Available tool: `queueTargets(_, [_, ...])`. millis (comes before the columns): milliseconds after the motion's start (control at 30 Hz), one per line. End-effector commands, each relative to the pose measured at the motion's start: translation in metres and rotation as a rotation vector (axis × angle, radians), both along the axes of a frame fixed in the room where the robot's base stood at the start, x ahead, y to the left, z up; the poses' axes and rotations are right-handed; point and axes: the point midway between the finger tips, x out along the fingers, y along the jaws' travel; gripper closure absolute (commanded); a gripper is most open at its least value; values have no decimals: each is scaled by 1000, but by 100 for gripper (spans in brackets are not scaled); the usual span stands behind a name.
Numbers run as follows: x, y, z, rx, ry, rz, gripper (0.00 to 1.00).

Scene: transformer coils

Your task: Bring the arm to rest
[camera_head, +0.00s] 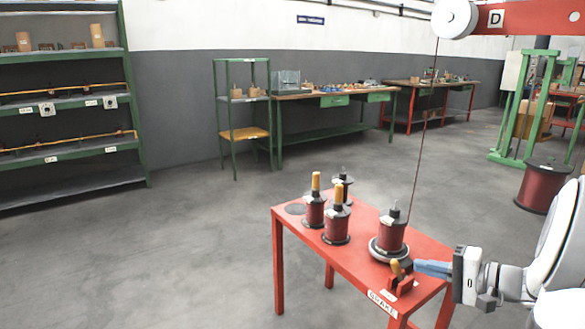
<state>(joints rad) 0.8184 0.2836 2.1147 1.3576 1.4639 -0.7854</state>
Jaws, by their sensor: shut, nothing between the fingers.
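My gripper (418,267) is in the lower right of the head view, with its blue fingers pointing left. The fingers are shut and hold nothing. Their tips are close to a small red fixture with a yellow knob (396,267) at the front right of the red table; I cannot tell whether they touch. My white arm reaches in from the right edge.
The red table (338,268) has a label on its front edge and carries several dark red coils, two with yellow tops. One coil (391,238) sits on a round base, and a thin line rises from it to the red beam (535,18). Grey floor lies open to the left.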

Motion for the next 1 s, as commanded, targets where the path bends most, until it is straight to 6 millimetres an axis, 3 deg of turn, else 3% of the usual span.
queueTargets(33, [-7,31,36,-48,55,74,100])
queueTargets(200, [-45,104,75,-237,241,266,100])
queueTargets(400, [-99,153,121,-523,387,424,100])
queueTargets(533, [-131,167,154,-732,430,487,100])
queueTargets(700, [-162,170,200,-1013,415,525,100])
queueTargets(900, [-179,166,243,-1256,334,518,100])
queueTargets(1000, [-181,164,254,-1320,301,509,100])
